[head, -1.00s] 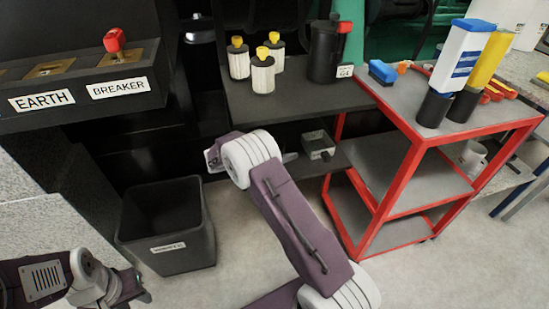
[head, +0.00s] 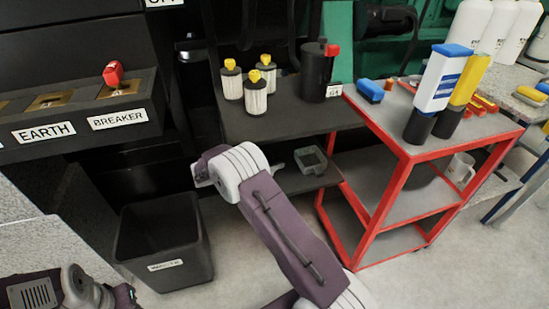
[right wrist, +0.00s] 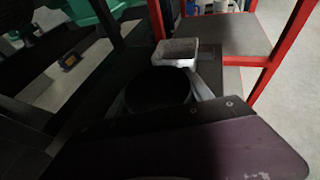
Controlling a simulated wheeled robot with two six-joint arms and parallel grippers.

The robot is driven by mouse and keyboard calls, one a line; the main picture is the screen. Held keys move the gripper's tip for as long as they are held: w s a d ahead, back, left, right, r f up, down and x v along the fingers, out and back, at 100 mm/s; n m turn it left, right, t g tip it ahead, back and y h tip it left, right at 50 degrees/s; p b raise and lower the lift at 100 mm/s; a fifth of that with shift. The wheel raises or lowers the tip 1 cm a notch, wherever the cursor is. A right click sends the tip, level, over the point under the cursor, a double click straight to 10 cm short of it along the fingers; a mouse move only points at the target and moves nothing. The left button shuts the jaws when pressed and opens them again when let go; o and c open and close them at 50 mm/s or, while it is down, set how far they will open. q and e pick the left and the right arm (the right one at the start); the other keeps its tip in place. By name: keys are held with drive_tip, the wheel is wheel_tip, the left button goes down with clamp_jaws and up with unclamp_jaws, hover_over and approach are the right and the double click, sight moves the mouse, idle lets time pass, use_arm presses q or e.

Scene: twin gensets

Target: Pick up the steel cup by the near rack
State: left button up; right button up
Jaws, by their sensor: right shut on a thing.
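In the right wrist view a dark round thing (right wrist: 160,88) sits between the two grey fingers of my right gripper (right wrist: 160,98). It looks like the mouth of the cup seen from above; no steel side shows. My right gripper is shut on it. In the head view my right gripper (head: 238,170) is in front of the lower dark shelf, and my own wrist hides what it holds. My left gripper (head: 124,296) is at the bottom left, partly cut off, with its fingers unclear.
A square grey tray (head: 310,161) lies on the lower shelf, close beyond my right gripper in the right wrist view (right wrist: 176,53). Filters and a black canister (head: 313,75) stand on the upper shelf (head: 290,122). A red-framed cart (head: 378,225) is right; a black bin (head: 170,270) is below left.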

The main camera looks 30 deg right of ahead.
drive_tip(key=s+a+p, duration=0.2)
drive_tip(key=a+p, duration=0.2)
drive_tip(key=a, duration=1.2)
drive_tip(key=shift+s, duration=0.25)
